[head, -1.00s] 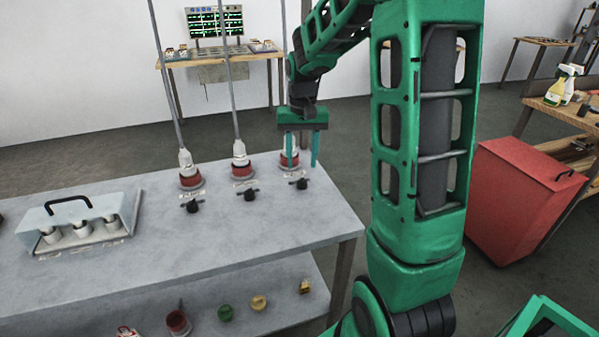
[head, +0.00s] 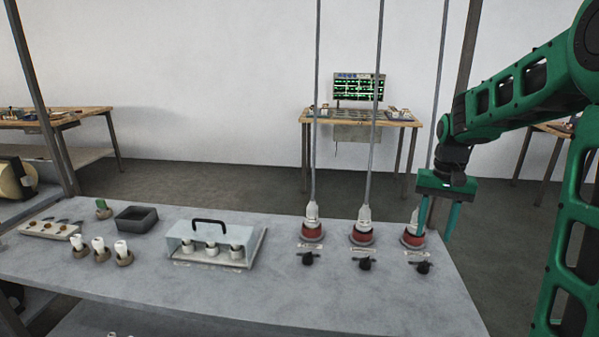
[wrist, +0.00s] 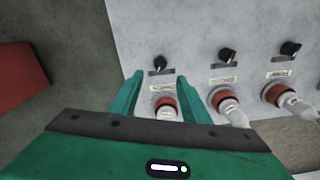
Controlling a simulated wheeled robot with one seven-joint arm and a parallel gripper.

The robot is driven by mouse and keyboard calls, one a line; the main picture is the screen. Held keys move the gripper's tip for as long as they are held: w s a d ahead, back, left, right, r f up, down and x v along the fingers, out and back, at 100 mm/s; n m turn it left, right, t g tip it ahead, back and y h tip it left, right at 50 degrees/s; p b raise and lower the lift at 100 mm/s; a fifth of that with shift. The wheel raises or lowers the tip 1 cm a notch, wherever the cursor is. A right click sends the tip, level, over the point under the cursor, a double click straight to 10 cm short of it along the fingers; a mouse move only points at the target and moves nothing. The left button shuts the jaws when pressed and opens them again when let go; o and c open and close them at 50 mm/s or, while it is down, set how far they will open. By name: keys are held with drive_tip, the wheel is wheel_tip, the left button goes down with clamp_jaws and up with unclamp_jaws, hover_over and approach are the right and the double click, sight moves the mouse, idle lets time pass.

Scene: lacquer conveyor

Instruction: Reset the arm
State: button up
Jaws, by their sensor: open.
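My gripper (head: 438,211) is green, points down and is open, at the right end of the grey table (head: 330,300) in the head view. Its fingers hang by the rightmost red-and-white connector (head: 412,238), which stands at the foot of a thin upright pole. In the wrist view the same connector (wrist: 166,106) shows between the open fingers (wrist: 158,95), with a black knob (wrist: 159,63) beyond it. Nothing is held. I cannot tell from the frames whether the fingers touch the connector.
Two more red connectors (head: 362,235) (head: 312,232) and several black knobs (head: 366,264) stand to the left. A clear-lidded case (head: 208,243), a dark tray (head: 136,218) and white-topped pieces (head: 99,247) lie farther left. A red bin (wrist: 18,85) shows in the wrist view.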

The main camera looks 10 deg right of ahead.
drive_tip(key=s+a+f, duration=0.1)
drive_tip(key=s+a, duration=0.1)
drive_tip(key=s, duration=2.6)
drive_tip(key=shift+s+a, duration=0.25)
drive_tip(key=shift+f, duration=0.1)
drive_tip(key=shift+w+f, duration=0.25)
drive_tip(key=shift+w, duration=0.35)
drive_tip(key=c, duration=0.3)
